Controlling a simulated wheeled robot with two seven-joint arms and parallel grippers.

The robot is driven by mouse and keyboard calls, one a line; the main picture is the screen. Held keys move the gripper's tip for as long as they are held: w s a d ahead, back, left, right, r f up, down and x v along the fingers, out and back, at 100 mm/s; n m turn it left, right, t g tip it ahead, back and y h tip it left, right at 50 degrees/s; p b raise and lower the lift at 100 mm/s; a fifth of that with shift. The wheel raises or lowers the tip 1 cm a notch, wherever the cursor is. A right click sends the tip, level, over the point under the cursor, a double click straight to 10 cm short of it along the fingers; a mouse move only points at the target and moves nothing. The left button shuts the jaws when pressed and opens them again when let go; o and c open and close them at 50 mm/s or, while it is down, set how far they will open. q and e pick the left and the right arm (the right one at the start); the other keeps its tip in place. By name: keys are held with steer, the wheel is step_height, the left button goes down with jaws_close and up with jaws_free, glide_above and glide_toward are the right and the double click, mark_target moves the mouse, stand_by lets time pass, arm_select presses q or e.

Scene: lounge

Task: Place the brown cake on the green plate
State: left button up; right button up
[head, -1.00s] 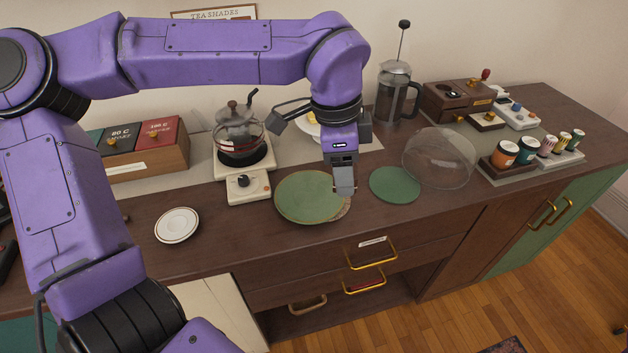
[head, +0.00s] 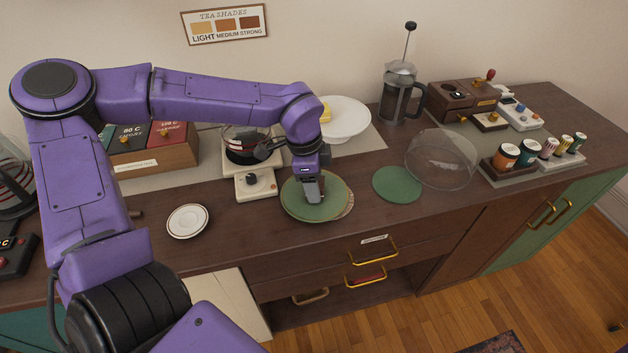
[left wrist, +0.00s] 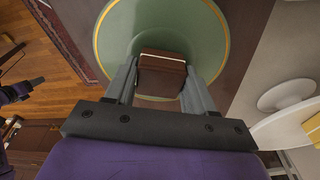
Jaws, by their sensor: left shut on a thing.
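In the left wrist view the plate (left wrist: 212,42) fills the upper middle. The brown cake (left wrist: 162,76) is a dark block with a pale stripe. My left gripper (left wrist: 162,70) is shut on it, one finger on each side. In the head view this gripper (head: 313,195) points down over the plate and mostly hides the cake. Whether the cake touches the plate I cannot tell. A purple arm part with a grey tip (left wrist: 36,82), seemingly my right gripper, shows small.
A second green disc (head: 397,184) and a clear dome (head: 440,160) are to the right. A small white plate (head: 187,221) is to the left. Behind are a kettle stand (head: 256,182), a white cake stand (head: 350,118) with something yellow, and a French press (head: 399,98).

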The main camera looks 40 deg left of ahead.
arm_select(q)
steer(key=shift+f, duration=0.2)
steer(key=o, duration=1)
steer(key=r, duration=0.4)
steer(key=a+r, duration=0.1)
steer(key=r, duration=0.3)
steer(key=s+r, duration=0.1)
steer(key=r, duration=0.3)
steer(key=shift+a+r+b, duration=0.2)
steer(key=shift+a+b, duration=0.1)
